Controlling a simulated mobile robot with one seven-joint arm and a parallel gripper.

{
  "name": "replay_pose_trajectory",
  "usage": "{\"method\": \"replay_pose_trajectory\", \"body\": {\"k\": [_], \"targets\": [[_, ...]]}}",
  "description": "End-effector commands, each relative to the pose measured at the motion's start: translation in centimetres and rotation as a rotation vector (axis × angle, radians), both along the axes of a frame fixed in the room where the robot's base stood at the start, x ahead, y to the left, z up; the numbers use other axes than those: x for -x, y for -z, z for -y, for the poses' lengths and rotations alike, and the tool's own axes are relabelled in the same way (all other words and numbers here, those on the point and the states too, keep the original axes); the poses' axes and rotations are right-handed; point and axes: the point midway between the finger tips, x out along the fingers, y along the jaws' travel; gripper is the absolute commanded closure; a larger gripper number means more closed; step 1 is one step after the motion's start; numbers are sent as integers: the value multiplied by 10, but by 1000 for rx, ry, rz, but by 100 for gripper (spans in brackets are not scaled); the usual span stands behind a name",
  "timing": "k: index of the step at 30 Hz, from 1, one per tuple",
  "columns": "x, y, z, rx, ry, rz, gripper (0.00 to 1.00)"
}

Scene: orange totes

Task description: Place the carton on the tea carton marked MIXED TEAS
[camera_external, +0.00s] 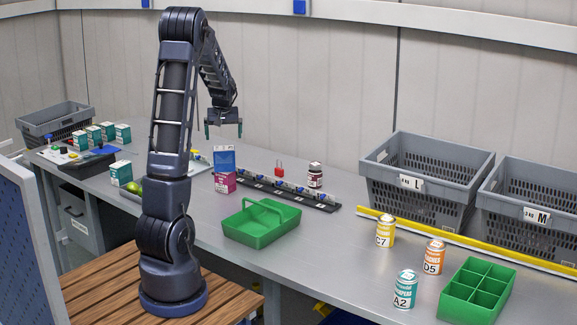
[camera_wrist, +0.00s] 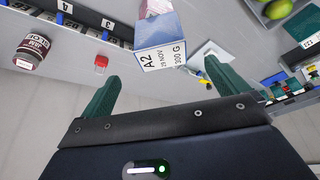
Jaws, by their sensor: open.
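A blue-and-white carton (camera_external: 224,158) stands on a pink-and-white carton (camera_external: 225,183) near the middle of the bench. In the wrist view the blue carton (camera_wrist: 161,30) shows a white label reading A2, and part of the pink carton (camera_wrist: 154,7) shows beyond it. My gripper (camera_external: 223,130) is open and empty, above the blue carton and apart from it. In the wrist view its two green fingers (camera_wrist: 162,72) are spread, with the carton beyond the gap. I cannot read MIXED TEAS on any carton.
Several teal-and-white cartons (camera_external: 94,134) stand at the left, one (camera_external: 121,173) nearer. A dark rail (camera_external: 290,192), a brown jar (camera_external: 315,175) and a small red item (camera_external: 279,169) lie right of the stack. A green caddy (camera_external: 262,222) is in front; grey crates (camera_external: 420,190) stand far right.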

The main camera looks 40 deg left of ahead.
Motion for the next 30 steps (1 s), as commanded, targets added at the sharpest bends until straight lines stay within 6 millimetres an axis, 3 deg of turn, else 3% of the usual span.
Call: {"method": "replay_pose_trajectory", "body": {"k": [5,11,21,30], "targets": [[15,-24,34,18,54,11,1],[51,-60,93,45,161,21,1],[129,-103,186,65,357,27,1],[209,-121,253,55,534,28,1]]}}
